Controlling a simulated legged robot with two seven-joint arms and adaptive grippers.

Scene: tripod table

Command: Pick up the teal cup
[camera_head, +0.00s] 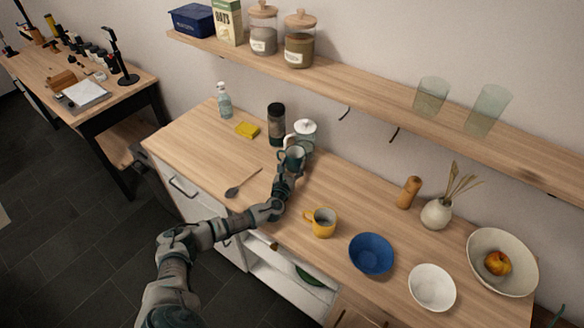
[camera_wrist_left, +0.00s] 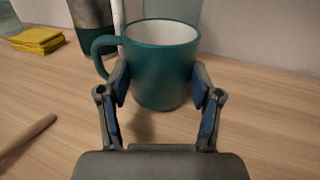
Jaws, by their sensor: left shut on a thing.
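The teal cup (camera_head: 293,157) is near the back of the wooden counter, in front of a glass jar with a white lid. My left gripper (camera_head: 289,170) reaches it from the front and is shut on it. In the left wrist view the cup (camera_wrist_left: 160,65) is upright, with a pale inside and its handle on the left. The fingers of the left gripper (camera_wrist_left: 162,88) press on both sides of its body. I cannot tell whether its base touches the counter. My right gripper is not in view.
A yellow mug (camera_head: 324,224), a blue bowl (camera_head: 371,254) and a white bowl (camera_head: 432,288) stand to the right. The lidded jar (camera_head: 305,131) and a dark bottle (camera_head: 276,124) stand close behind the cup. A spoon (camera_head: 240,185) lies to the left. A shelf (camera_head: 370,101) runs above.

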